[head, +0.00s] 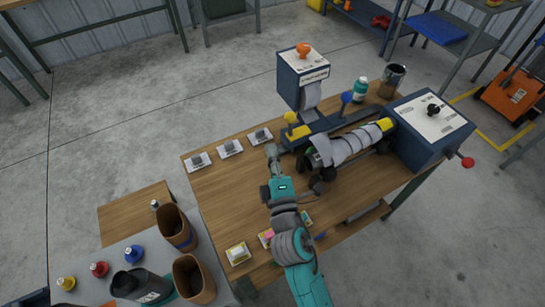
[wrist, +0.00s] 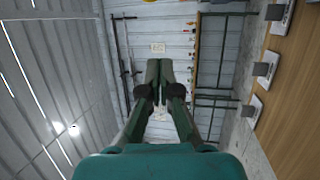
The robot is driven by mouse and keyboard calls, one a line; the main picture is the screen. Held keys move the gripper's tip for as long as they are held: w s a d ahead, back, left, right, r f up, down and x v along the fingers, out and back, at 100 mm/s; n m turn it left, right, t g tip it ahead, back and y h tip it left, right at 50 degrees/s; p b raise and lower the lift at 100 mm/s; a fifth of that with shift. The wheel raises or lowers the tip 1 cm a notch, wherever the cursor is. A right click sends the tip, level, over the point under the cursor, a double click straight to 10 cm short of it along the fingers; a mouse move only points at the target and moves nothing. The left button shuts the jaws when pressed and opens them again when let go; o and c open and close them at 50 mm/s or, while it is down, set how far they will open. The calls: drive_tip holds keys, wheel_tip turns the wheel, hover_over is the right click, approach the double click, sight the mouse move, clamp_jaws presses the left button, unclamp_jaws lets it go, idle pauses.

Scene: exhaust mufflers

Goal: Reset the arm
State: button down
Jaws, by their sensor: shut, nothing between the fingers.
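My arm is teal and reaches up over the wooden table (head: 228,195) from the bottom of the head view. My gripper (head: 271,150) is at its far end, above the table and left of the blue machine. In the wrist view my gripper (wrist: 160,75) has its two green fingers together at the tips, with nothing between them. It points toward the corrugated wall, and the table (wrist: 298,90) runs along the right edge of that view.
A blue machine (head: 424,148) holds a wrapped muffler (head: 352,146) right of my gripper. Several small cards, one of them here (head: 198,161), lie along the table's far-left edge. A side table (head: 105,262) with bottles and brown bins stands lower left. Open floor lies beyond.

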drive_tip(key=s+d+f+m+g+h, duration=0.1)
drive_tip(key=s+d+f+m, duration=0.35)
drive_tip(key=s+d, duration=0.35)
drive_tip(key=s+d+f+m+g+h, duration=0.1)
drive_tip(key=s+d+f+m+g, duration=0.15)
drive_tip(key=s+d+f, duration=0.55)
drive_tip(key=s+d+r+m+h, duration=0.2)
drive_tip(key=s+m, duration=0.5)
drive_tip(key=s, duration=0.5)
drive_tip(key=s+d+r+m+g+h, duration=0.1)
drive_tip(key=s+d+r+m, duration=0.3)
drive_tip(key=s, duration=0.7)
drive_tip(key=m+h, duration=0.1)
drive_tip(key=m, duration=0.1)
drive_tip(key=shift+s+d+m, duration=0.35)
drive_tip(key=shift+m, duration=0.05)
